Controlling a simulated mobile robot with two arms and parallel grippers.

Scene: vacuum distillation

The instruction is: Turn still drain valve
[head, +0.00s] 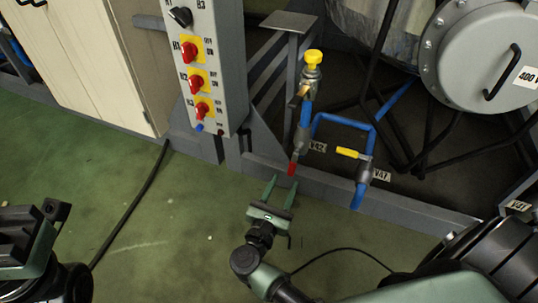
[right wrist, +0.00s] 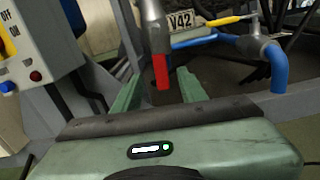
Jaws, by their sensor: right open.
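Two valves sit on the blue pipework behind the steel beam. The valve labelled V42 has a red lever (head: 292,168) hanging down. The valve labelled V47 has a yellow lever (head: 347,153) pointing left. Which one is the still drain valve is not marked. My right gripper (head: 284,181) is open, its two green fingers pointing at the red lever's lower end. In the right wrist view, the red lever (right wrist: 161,72) appears between the fingers (right wrist: 160,92); I cannot tell if they touch it. My left gripper (head: 30,235) is at the lower left, partly cut off, its jaws unclear.
A grey control box (head: 212,60) with red knobs stands to the left of the valves. A steel beam (head: 410,207) runs along the floor before the pipes. A large round vessel (head: 480,60) is at the upper right. A black cable crosses the green floor (head: 150,225).

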